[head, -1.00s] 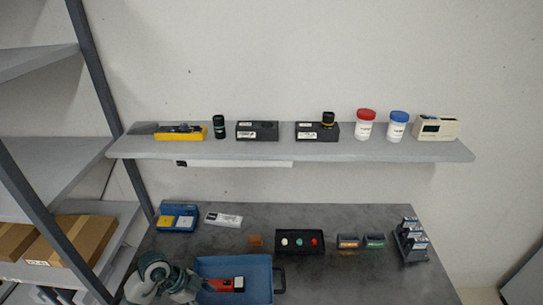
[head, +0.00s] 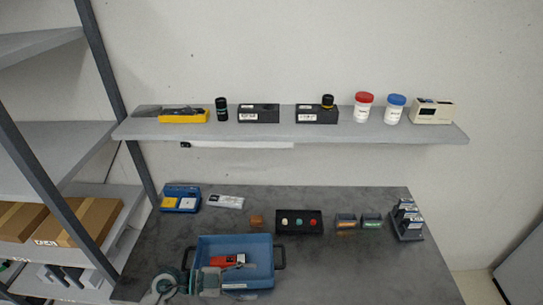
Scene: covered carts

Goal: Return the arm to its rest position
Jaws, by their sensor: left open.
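My left gripper (head: 208,281) is low in the head view, in front of the near left corner of the blue tray (head: 262,241). Its jaws are open and I see nothing held in them. The arm's grey and teal links cover part of the tray's left side. A red device (head: 226,260) lies inside the tray, apart from the gripper as far as I can see. My right gripper is not in view.
The tray stands on the dark table (head: 360,270), whose right front is clear. Behind it are a black button box (head: 299,222), a blue case (head: 180,198) and a block holder (head: 407,222). A wall shelf (head: 380,130) hangs above; a rack (head: 60,200) stands left.

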